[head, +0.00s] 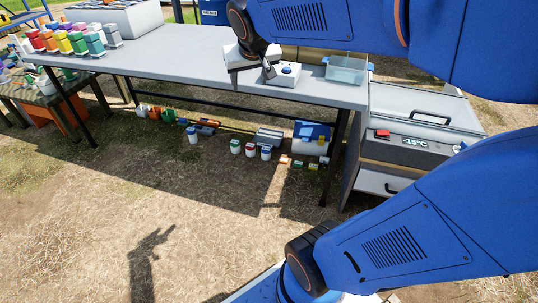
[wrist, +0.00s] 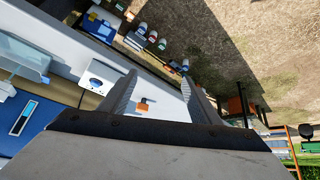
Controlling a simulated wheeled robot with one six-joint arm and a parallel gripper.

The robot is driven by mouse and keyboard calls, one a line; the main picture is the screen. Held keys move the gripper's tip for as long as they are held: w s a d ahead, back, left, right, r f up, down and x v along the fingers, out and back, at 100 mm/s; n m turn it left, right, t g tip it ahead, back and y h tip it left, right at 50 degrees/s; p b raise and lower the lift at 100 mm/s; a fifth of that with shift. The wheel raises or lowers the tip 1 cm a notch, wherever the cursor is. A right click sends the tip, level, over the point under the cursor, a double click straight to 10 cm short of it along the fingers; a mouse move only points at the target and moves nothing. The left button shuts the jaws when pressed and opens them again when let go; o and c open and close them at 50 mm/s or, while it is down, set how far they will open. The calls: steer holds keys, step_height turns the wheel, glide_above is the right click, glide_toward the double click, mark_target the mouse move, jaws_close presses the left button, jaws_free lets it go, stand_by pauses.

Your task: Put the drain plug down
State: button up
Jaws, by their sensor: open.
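A small orange-brown piece (wrist: 143,105), which looks like the drain plug, lies on the light table top in the wrist view, close to the left finger. Its exact shape is too small to tell. My gripper (wrist: 159,76) is open, with one finger on each side of the view and nothing clasped. In the head view my gripper (head: 252,76) is low over the right part of the grey table (head: 180,60). I cannot make out the plug in the head view; the gripper may hide it.
A white device with a blue knob (head: 284,74) stands just right of my gripper. Several coloured bottles (head: 75,42) stand at the left end. The table's middle is clear.

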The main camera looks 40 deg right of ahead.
steer(key=s+a+f+n+y, duration=0.1)
steer(key=s+a+f, duration=0.1)
steer(key=s, duration=0.5)
steer(key=s+a+f+n+g, duration=0.1)
steer(key=s+a+f, duration=0.2)
steer(key=s, duration=0.4)
steer(key=s+a+f+n+y, duration=0.1)
steer(key=s+a+f, duration=0.1)
steer(key=s+f, duration=0.2)
steer(key=s, duration=0.2)
steer(key=shift+s+a+g+y, duration=0.3)
steer(key=shift+s+a, duration=0.1)
